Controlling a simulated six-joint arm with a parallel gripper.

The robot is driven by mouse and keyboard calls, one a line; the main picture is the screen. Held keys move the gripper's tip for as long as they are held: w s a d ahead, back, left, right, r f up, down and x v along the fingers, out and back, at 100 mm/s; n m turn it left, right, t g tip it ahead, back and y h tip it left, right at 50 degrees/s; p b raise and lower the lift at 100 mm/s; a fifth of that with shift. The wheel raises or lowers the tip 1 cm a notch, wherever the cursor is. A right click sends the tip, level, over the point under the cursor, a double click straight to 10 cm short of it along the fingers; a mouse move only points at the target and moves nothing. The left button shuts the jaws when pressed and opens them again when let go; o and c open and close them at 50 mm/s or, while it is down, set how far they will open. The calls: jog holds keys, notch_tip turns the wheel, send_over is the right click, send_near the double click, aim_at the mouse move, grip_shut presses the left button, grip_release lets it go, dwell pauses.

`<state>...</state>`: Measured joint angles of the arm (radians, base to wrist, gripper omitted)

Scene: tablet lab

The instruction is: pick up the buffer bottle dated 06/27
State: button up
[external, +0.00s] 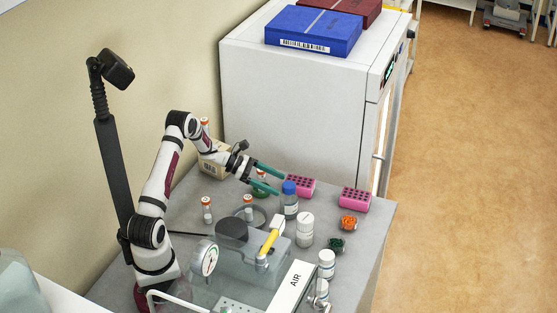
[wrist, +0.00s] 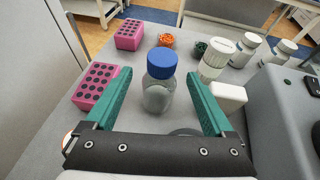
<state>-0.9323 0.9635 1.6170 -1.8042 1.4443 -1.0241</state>
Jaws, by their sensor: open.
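A clear bottle with a blue cap (external: 290,199) stands upright on the grey bench. In the wrist view the blue-capped bottle (wrist: 159,80) is straight ahead, framed by the two green fingers. No date can be read on it or on any other bottle. My gripper (external: 282,184) is open, with its fingers pointing at this bottle from the left. In the wrist view my gripper (wrist: 158,76) has a finger on either side of the bottle's outline. Nothing is held. Whether the tips reach past the bottle's near side is hard to tell.
A pink rack (wrist: 97,87) is close to the left finger; another pink rack (external: 355,199) stands farther off. A white-capped bottle (external: 305,229) and a white block (wrist: 228,97) are near the right finger. Orange (external: 348,223) and green (external: 337,244) small items lie beyond. A clear-lidded device (external: 245,258) occupies the bench front.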

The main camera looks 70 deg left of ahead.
aim_at(289, 190)
jog(key=x, duration=0.5)
jog(key=shift+w+d+f, duration=0.1)
jog(key=shift+d+f, duration=0.1)
jog(key=shift+f, duration=0.05)
grip_shut()
